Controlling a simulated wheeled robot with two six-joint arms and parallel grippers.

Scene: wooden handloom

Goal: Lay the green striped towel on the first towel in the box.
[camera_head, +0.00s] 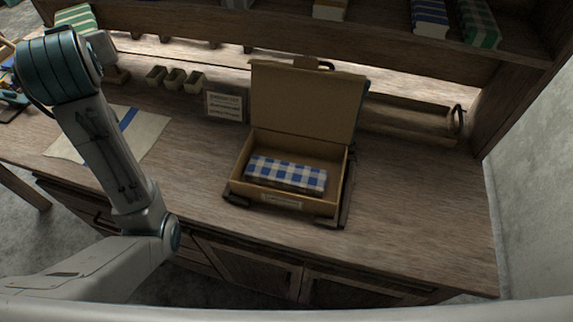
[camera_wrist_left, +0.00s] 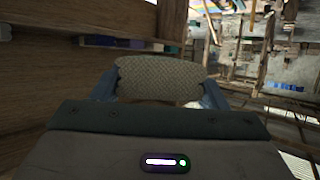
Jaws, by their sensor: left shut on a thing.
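The green striped towel (camera_head: 75,17) shows at the top left of the head view, at the end of my raised left arm. My left gripper (camera_wrist_left: 160,84) is shut on it. The wrist view shows only a pale woven face between the fingers; the stripes are hidden there. The box (camera_head: 240,188) stands open on the worktop with its lid upright at the back. The first towel, blue and white checked (camera_head: 286,174), lies flat inside the box. The held towel is far to the left of the box. My right gripper is out of view.
Small bins (camera_head: 174,79) and a framed card (camera_head: 225,106) stand left of the box. The worktop (camera_head: 420,210) right of the box is clear.

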